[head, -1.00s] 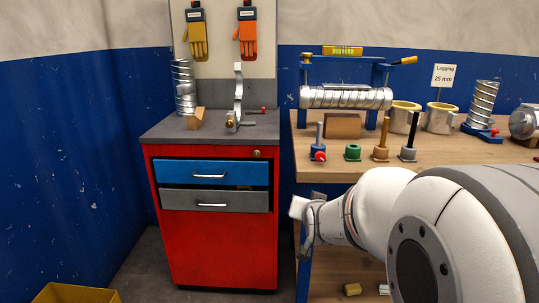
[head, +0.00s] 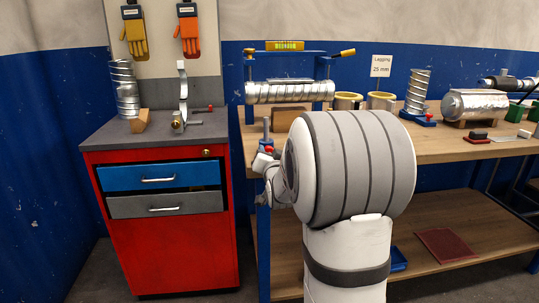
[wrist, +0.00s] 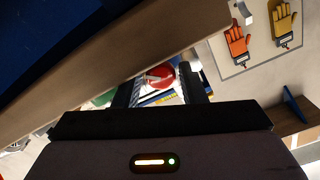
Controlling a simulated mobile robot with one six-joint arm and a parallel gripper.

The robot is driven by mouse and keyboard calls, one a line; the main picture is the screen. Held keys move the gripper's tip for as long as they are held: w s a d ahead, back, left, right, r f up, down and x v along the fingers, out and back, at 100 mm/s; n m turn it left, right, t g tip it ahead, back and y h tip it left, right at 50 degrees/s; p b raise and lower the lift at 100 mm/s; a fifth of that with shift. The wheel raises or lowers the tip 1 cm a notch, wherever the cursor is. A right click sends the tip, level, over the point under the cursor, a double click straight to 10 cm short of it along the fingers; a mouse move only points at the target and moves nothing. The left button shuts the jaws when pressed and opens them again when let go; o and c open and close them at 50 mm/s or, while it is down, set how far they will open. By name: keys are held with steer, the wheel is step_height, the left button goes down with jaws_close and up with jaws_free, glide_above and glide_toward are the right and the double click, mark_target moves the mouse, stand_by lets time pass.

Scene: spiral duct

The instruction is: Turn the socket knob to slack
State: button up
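The blue socket (head: 266,143) with an upright grey post and a red knob (head: 270,150) stands at the workbench's front left edge. My gripper (head: 262,162) is just in front of and below it in the head view, partly hidden by my arm. In the wrist view, the two dark fingers (wrist: 160,88) are apart, and a round red knob (wrist: 163,76) with a pale bar across it shows between their tips. I cannot tell whether the fingers touch it. The knob's setting is not readable.
The workbench (head: 440,147) edge runs close beside my gripper and fills the wrist view's upper left. A spiral duct (head: 290,93) lies in a blue frame behind. A red cabinet (head: 170,250) stands left, with a gap between.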

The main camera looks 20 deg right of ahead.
steer(key=shift+w, duration=0.2)
steer(key=shift+c, duration=0.3)
steer(key=c, duration=0.6)
steer(key=shift+d, duration=0.2)
steer(key=shift+c, duration=0.2)
steer(key=shift+a, duration=0.1)
steer(key=shift+f+b, duration=0.1)
steer(key=shift+b, duration=0.3)
